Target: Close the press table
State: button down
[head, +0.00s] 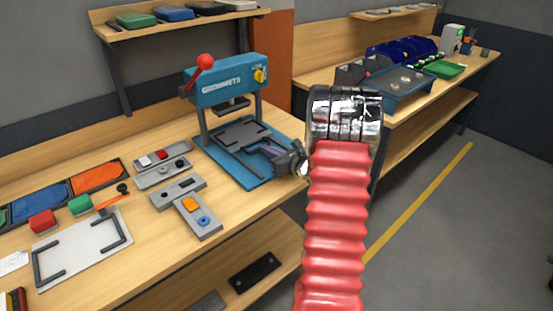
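The blue grommet press (227,82) stands on the wooden bench, with a red-knobbed lever at its upper left and a yellow switch on its head. Its press table, a dark grey plate (238,134) with raised corner edges, lies low over the blue base (250,180), partly below the press head. My gripper (276,151) is at the right front side of the press table, low over the base. My arm comes in from the right and hides part of that side. The fingertips are small and dark here, so I cannot tell whether they touch the table or hold anything.
Grey fixture plates (196,215) with small coloured parts lie left of the press. A white tray with black corner brackets (82,250) and coloured bins (96,176) are farther left. A second bench (425,95) stands at the right, past open floor.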

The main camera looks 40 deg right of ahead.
aim_at(254, 141)
jog(key=x, duration=0.2)
jog(key=r+x, duration=0.1)
jog(key=x, duration=0.2)
jog(key=shift+w, duration=0.15)
jog(key=shift+w+r, duration=0.15)
jog(key=shift+w, duration=0.05)
jog(key=shift+s+a, duration=0.1)
jog(key=shift+s, duration=0.25)
jog(key=v, duration=1.3)
jog(key=shift+s, duration=0.45)
